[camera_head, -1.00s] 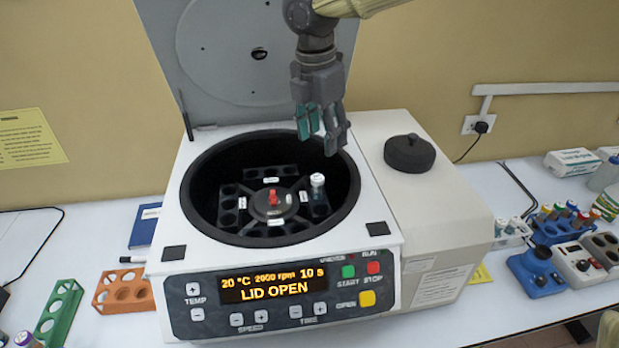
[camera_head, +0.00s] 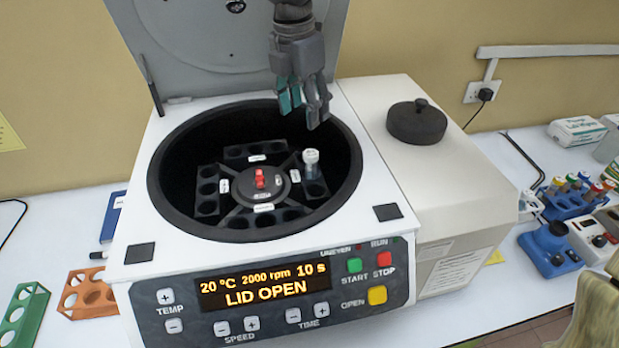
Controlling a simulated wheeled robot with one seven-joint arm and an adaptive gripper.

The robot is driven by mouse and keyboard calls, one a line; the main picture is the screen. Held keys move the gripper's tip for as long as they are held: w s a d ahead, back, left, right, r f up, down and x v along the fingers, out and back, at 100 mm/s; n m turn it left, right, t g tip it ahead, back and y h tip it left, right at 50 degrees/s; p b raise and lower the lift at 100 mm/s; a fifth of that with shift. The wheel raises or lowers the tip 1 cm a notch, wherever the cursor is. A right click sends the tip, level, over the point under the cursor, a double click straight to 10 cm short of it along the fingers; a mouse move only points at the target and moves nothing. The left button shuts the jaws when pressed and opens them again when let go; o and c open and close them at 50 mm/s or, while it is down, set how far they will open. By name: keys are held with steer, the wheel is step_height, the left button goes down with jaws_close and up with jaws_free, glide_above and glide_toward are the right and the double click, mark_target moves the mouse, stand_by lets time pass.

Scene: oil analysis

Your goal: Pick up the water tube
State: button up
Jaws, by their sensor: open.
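One white-capped tube (camera_head: 311,163) stands in a slot on the right side of the rotor inside the open centrifuge (camera_head: 135,283). It looks like the water tube, but its label is too small to read. Only its top part shows above the rotor. My gripper (camera_head: 303,119) hangs over the back right part of the centrifuge bowl, fingers pointing down. It is open and empty, above and apart from the tube.
The raised lid (camera_head: 215,45) stands behind the bowl. A black knob (camera_head: 416,122) sits on the housing at right. An orange rack (camera_head: 88,294) and green rack (camera_head: 22,314) are at left. A blue rack of coloured tubes (camera_head: 562,205) is at right.

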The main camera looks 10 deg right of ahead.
mark_target(310, 154)
steer(key=shift+s+f+b, duration=0.15)
steer(key=shift+f+b, duration=0.9)
steer(key=shift+f, duration=0.45)
steer(key=shift+w+d+f+p, duration=0.15)
steer(key=shift+f+p, duration=0.25)
steer(key=shift+f, duration=0.95)
steer(key=shift+w+d+f+p, duration=0.1)
steer(key=shift+d+f+p, duration=0.2)
steer(key=shift+f, duration=1.05)
steer(key=shift+s+d+f+p, duration=0.1)
steer(key=shift+f+p, duration=0.6)
steer(key=shift+f, duration=0.1)
steer(key=shift+d+f+p, duration=0.2)
steer(key=shift+f+p, duration=0.35)
steer(key=shift+f, duration=1.2)
steer(key=c, duration=1)
